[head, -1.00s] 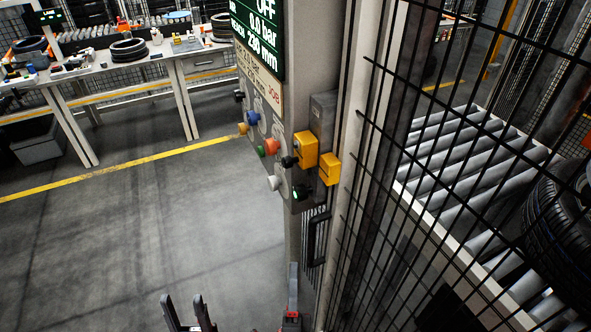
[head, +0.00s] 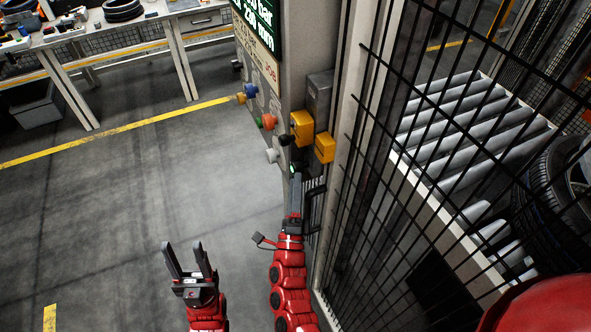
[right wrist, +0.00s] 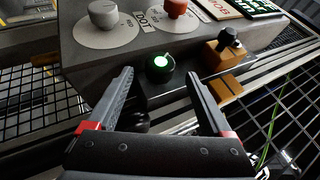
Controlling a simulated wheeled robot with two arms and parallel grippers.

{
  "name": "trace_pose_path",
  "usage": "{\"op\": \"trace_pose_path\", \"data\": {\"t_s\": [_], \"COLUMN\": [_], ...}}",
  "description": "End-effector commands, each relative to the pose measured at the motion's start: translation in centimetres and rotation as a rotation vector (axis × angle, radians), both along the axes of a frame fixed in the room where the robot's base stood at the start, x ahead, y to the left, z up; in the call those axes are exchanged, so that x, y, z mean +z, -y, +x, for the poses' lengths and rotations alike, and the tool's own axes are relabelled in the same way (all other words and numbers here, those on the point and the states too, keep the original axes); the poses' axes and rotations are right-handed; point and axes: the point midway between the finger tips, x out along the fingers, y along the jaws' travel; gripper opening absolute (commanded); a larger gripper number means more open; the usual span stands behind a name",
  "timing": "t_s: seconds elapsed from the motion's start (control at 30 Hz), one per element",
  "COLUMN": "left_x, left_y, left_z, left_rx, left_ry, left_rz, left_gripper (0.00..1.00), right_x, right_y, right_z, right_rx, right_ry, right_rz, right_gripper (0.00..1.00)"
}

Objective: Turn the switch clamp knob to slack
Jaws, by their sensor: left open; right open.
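The panel has several knobs, and I cannot read which is the switch clamp knob. A black knob (right wrist: 229,37) stands on a yellow block (right wrist: 231,87) right of my fingers in the right wrist view; the block also shows in the head view (head: 302,127). A green-lit round knob (right wrist: 160,67) sits on the dark lower box, between and beyond my fingertips. Grey (right wrist: 103,12) and red (right wrist: 175,7) knobs lie above. My right gripper (head: 295,178) is open and empty, close below the green-lit knob. My left gripper (head: 182,246) is open and empty, over the floor.
A wire mesh fence (head: 400,175) stands close right of the panel, with a roller conveyor (head: 470,135) and a tyre (head: 560,195) behind it. A second yellow block (head: 325,147) juts out beside the first. A workbench (head: 130,40) stands at the back left. The floor at left is clear.

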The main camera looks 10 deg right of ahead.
Motion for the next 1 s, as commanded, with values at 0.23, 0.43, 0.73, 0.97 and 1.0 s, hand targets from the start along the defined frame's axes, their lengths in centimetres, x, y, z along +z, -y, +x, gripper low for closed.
{"op": "trace_pose_path", "data": {"t_s": [0.23, 0.43, 0.73, 0.97, 1.0], "left_x": [1.2, 1.1, 1.1, 1.1, 1.1], "left_y": [0.0, 0.0, 0.0, 0.0, 0.0], "left_z": [0.0, 0.0, 0.0, 0.0, 0.0], "left_rx": [0.0, 0.0, 0.0, 0.0, 0.0], "left_ry": [0.0, 0.0, 0.0, 0.0, 0.0], "left_rz": [0.0, 0.0, 0.0, 0.0, 0.0], "left_gripper": [0.5, 0.5, 0.5, 0.5, 0.5], "right_x": [1.1, 1.1, 1.1, 1.1, 1.1], "right_y": [0.4, 0.5, 0.4, 0.4, 0.4], "right_z": [2.2, 2.4, 2.4, 2.4, 2.4], "right_rx": [0.001, 0.001, 0.0, 0.001, 0.001], "right_ry": [-0.001, -0.001, 0.0, -0.001, -0.001], "right_rz": [0.001, 0.001, 0.001, 0.001, 0.001], "right_gripper": [0.84, 0.84, 0.48, 0.07, 0.0]}}
